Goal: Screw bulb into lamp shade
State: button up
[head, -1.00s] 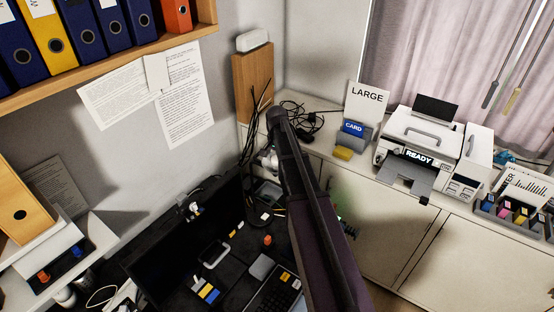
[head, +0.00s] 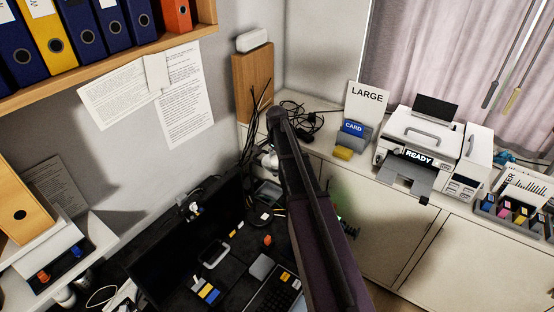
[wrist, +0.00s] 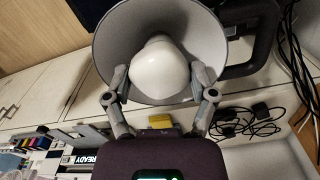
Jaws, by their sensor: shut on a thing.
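In the wrist view a white bulb (wrist: 160,68) sits between the two fingers of my gripper (wrist: 160,82), which is shut on it. The lamp shade (wrist: 112,38) is a wide grey cone with its open mouth toward the camera. The bulb is inside the shade's mouth, roughly in its middle. The bulb's base and the socket are hidden behind the bulb, so I cannot tell whether they touch. In the head view my arm covers the shade, the bulb and most of my gripper.
A dark desk holds a keyboard (head: 274,296) and small items. A white cabinet (head: 375,215) carries a printer (head: 420,145), a card holder (head: 352,132) and black cables (head: 300,120). A binder shelf (head: 120,62) hangs at upper left. A wooden board (head: 253,83) stands in the corner.

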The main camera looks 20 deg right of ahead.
jog(key=shift+m, duration=0.4)
jog(key=shift+m, duration=0.4)
jog(key=o, duration=1.2)
